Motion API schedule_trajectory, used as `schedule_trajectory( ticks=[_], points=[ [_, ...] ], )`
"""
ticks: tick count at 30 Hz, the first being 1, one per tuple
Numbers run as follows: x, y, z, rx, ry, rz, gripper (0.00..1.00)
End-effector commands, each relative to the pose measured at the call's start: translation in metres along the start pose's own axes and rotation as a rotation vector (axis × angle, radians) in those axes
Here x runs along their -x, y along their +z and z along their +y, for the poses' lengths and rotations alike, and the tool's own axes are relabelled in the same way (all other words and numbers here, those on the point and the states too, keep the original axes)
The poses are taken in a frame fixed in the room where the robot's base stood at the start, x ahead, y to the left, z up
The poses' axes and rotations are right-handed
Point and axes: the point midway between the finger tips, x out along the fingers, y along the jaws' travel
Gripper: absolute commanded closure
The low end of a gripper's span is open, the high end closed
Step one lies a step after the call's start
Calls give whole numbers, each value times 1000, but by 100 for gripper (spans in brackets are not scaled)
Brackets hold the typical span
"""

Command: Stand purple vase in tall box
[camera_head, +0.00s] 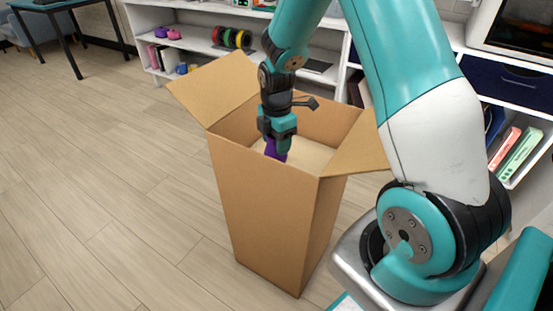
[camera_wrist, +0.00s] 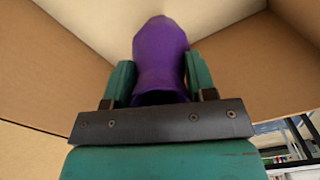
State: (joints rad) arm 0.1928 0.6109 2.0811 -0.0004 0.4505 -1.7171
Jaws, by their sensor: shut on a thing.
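The tall box (camera_head: 262,217) is brown cardboard and stands upright on the floor with its top flaps open. My gripper (camera_head: 277,148) points down into the box opening, below the rim level of the flaps. It is shut on the purple vase (camera_head: 276,150). In the wrist view the vase (camera_wrist: 161,60) sits between the two teal fingers of my gripper (camera_wrist: 160,85), with cardboard walls around it. In the head view most of the vase is hidden by the gripper and the box's front wall. I cannot tell whether the vase touches the box bottom.
White shelves (camera_head: 200,43) with filament spools (camera_head: 232,38) stand behind the box. A right-hand shelf holds pink and green items (camera_head: 518,152). A dark table (camera_head: 62,8) is at the far left. The wooden floor (camera_head: 110,180) left of the box is clear.

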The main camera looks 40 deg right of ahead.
Motion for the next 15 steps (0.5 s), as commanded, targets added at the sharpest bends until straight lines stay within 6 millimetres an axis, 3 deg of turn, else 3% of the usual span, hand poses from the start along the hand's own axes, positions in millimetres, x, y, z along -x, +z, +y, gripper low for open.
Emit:
schedule_trajectory(
  ticks=[5,12,15],
  points=[
    [-14,-1,0,2,0,0,73],
    [-49,-2,0,2,-1,0,73],
    [-52,-2,1,2,1,0,73]
  ],
)
